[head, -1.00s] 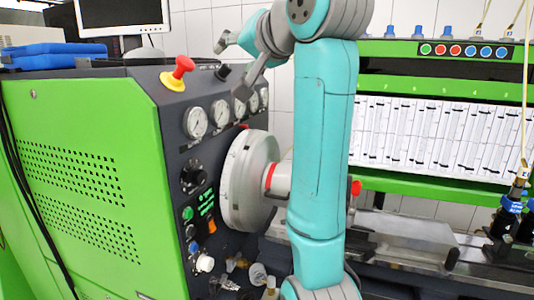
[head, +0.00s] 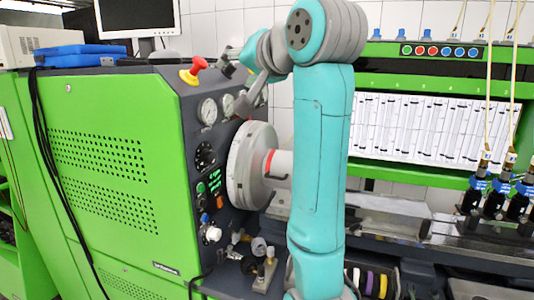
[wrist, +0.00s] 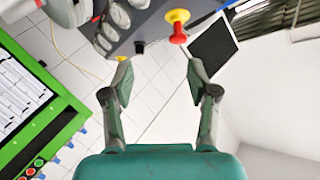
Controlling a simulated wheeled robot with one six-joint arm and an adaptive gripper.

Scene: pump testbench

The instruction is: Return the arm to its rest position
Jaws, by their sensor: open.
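My arm is teal with grey joints and stands upright in the middle of the head view. It folds over at the top, and my gripper (head: 236,82) points left in front of the pump testbench (head: 110,170). In the wrist view my gripper (wrist: 158,76) has its two grey fingers spread wide with nothing between them. Past the fingertips are a red and yellow emergency knob (wrist: 178,28) and a dark monitor (wrist: 213,47).
The testbench has gauges (head: 208,111) and a round metal disc (head: 252,165) left of my arm. The emergency knob (head: 195,70) stands on its top edge. A green rack with tubes (head: 435,140) is behind at right. Injector-like parts (head: 496,195) stand at far right.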

